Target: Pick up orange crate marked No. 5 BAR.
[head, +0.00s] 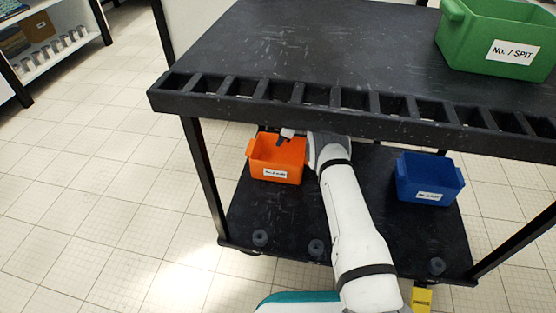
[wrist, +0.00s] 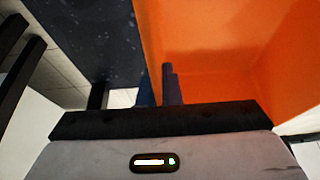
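The orange crate (head: 262,154) stands at the left of the cart's lower shelf in the head view, with a white label (head: 275,174) on its front whose print is too small to read surely. My gripper (head: 286,138) reaches under the upper deck to the crate's back right rim. In the wrist view, the crate (wrist: 225,35) fills the upper right. The two dark fingers of my gripper (wrist: 158,88) are close together, with a thin strip of orange wall between them. The gripper looks shut on that wall. The crate's far right corner is partly hidden by my arm.
The black cart's slotted upper deck (head: 290,35) overhangs the lower shelf (head: 290,215). A blue crate (head: 425,175) stands right of my arm on the lower shelf. A green crate marked No. 7 SPIT (head: 480,58) sits on top. Cart posts flank the lower shelf. Floor at left is clear.

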